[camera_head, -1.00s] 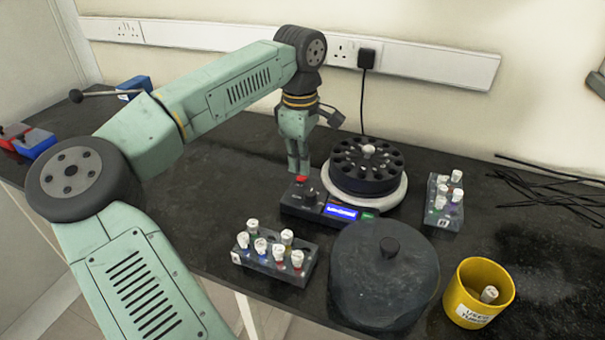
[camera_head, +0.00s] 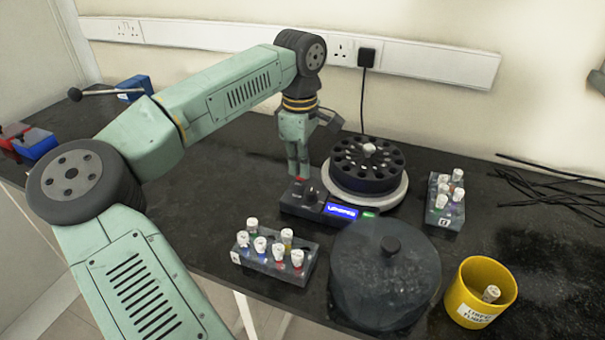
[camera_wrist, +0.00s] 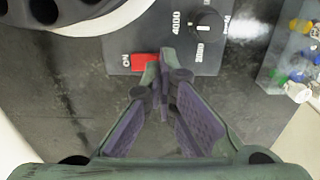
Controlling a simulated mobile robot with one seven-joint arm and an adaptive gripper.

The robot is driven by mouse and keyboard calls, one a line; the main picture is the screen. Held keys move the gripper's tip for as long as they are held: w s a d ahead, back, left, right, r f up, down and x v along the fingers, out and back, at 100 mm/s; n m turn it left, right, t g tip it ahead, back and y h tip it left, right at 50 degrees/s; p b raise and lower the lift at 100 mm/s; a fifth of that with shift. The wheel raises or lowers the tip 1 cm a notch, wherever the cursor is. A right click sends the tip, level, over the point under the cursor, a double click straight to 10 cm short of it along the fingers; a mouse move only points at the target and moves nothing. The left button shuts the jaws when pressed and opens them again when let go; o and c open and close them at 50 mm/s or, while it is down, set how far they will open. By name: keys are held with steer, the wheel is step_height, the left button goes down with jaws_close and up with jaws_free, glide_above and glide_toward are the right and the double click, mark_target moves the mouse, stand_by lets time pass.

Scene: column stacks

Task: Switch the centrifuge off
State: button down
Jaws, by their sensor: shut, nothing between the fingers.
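The centrifuge (camera_head: 400,197) stands on the dark bench, with its round black rotor (camera_head: 366,170) uncovered. Its front control box has a lit blue display (camera_head: 341,211), a black knob (camera_head: 310,196) and a red switch (camera_head: 299,180). In the wrist view the red switch (camera_wrist: 143,62) lies beside the fingertips, partly hidden by them, left of the speed dial (camera_wrist: 207,28). My gripper (camera_head: 298,173) points down at the switch, shut and empty; its fingertips (camera_wrist: 160,72) overlap the switch's right edge in the wrist view. I cannot tell whether they touch it.
A dark round lid (camera_head: 385,275) lies in front of the centrifuge. A tube rack (camera_head: 285,268) stands front left, another (camera_head: 443,217) to the right. A yellow cup (camera_head: 478,300) holds a tube. Black cables (camera_head: 555,185) lie at the far right.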

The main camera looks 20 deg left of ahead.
steer(key=shift+f+b, duration=0.4)
steer(key=shift+f, duration=0.3)
steer(key=shift+r, duration=0.1)
steer(key=shift+r+p, duration=1.9)
steer(key=shift+r, duration=0.55)
